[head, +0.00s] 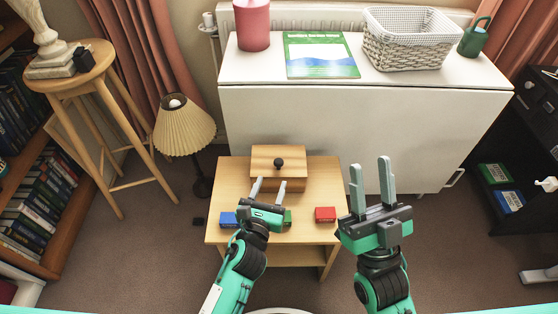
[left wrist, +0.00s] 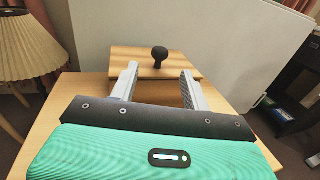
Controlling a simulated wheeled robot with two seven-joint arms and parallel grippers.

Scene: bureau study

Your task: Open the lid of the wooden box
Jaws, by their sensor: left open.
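The wooden box (head: 262,186) stands at the back of a small wooden table, its lid (head: 292,152) down on it. A dark round knob (head: 279,163) sits on the lid. In the left wrist view the knob (left wrist: 159,55) stands beyond the fingertips, between them in the picture, and the lid (left wrist: 182,67) shows behind them. My left gripper (head: 269,183) is open and empty in front of the box, its fingers pointing toward it; it also shows in the left wrist view (left wrist: 160,71). My right gripper (head: 370,167) is open and empty, right of the table.
On the small table (head: 222,190) are a blue block (head: 228,219), a red block (head: 325,214) and a green block (head: 288,217) partly hidden by my left gripper. A white cabinet (head: 400,125) stands right behind. A pleated lamp (head: 184,128) stands to the left.

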